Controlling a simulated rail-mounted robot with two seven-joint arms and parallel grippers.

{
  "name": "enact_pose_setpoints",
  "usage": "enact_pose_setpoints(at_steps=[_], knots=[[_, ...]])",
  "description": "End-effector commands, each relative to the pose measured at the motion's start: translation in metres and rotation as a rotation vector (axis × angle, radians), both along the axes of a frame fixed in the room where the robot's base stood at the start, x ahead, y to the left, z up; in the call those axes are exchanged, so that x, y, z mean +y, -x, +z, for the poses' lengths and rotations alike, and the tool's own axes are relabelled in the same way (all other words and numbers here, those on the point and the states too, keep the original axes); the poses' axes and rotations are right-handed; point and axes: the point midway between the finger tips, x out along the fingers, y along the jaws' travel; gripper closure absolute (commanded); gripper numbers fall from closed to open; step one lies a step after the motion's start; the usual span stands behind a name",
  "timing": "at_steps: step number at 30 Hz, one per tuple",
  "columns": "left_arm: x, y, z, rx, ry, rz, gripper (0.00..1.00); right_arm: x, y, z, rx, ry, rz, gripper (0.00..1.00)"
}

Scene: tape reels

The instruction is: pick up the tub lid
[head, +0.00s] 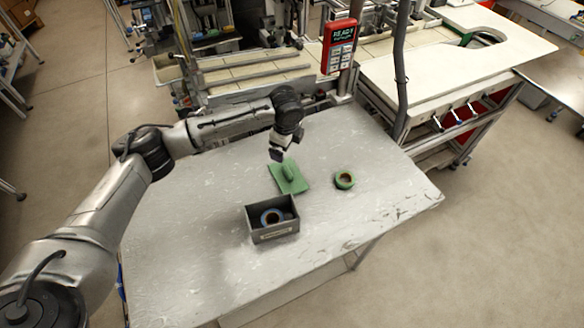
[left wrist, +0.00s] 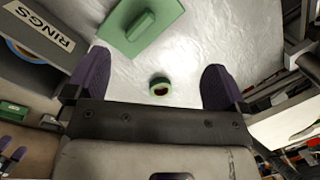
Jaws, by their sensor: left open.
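The tub lid (head: 290,180) is a flat green square with a raised grip block, lying on the grey table. It also shows at the top of the left wrist view (left wrist: 160,22). My left gripper (head: 277,154) is open and empty, above and just behind the lid in the head view. Its two dark purple fingers (left wrist: 156,70) are spread wide in the left wrist view, with the lid beyond their tips. The grey tub (head: 273,236) stands in front of the lid, open at the top.
A green tape reel (head: 344,180) lies right of the lid. A blue-edged reel (head: 268,217) sits inside the tub, whose label (left wrist: 40,27) reads "RINGS". A red handheld device (head: 338,46) reading "READY" stands behind the table. The table's left and front areas are clear.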

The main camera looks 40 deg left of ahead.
Motion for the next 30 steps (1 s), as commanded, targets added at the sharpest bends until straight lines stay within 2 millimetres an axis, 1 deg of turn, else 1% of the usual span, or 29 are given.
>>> enact_pose_setpoints(at_steps=[1,3,6,9,12,14,17,24,30], knots=[[0.001,0.003,-0.004,0.049,0.031,-0.068,0.0,0.0,0.0,0.0,0.0,0.001,0.0,0.0],[-0.003,0.008,-0.006,0.101,0.073,-0.197,0.0,0.0,0.0,0.0,0.0,0.001,0.001,0.0],[-0.01,0.013,-0.006,0.136,0.105,-0.375,0.0,0.0,0.0,0.0,0.0,0.001,0.001,0.0],[-0.011,0.013,-0.006,0.147,0.101,-0.504,0.0,-0.002,0.0,0.0,0.0,0.006,0.003,0.0],[-0.011,0.013,-0.006,0.152,0.094,-0.589,0.0,-0.005,0.001,-0.001,0.002,0.014,0.006,0.0],[-0.011,0.013,-0.007,0.153,0.092,-0.62,0.0,-0.005,0.001,-0.001,0.003,0.017,0.007,0.0],[-0.011,0.013,-0.016,0.156,0.089,-0.648,0.0,-0.005,0.001,-0.003,0.003,0.015,0.007,0.0],[-0.012,0.014,-0.057,0.155,0.089,-0.653,0.0,-0.003,0.001,-0.01,0.003,0.008,0.003,0.0],[-0.011,0.013,-0.083,0.155,0.087,-0.653,0.0,-0.002,0.001,-0.013,0.002,0.004,0.001,0.0]])
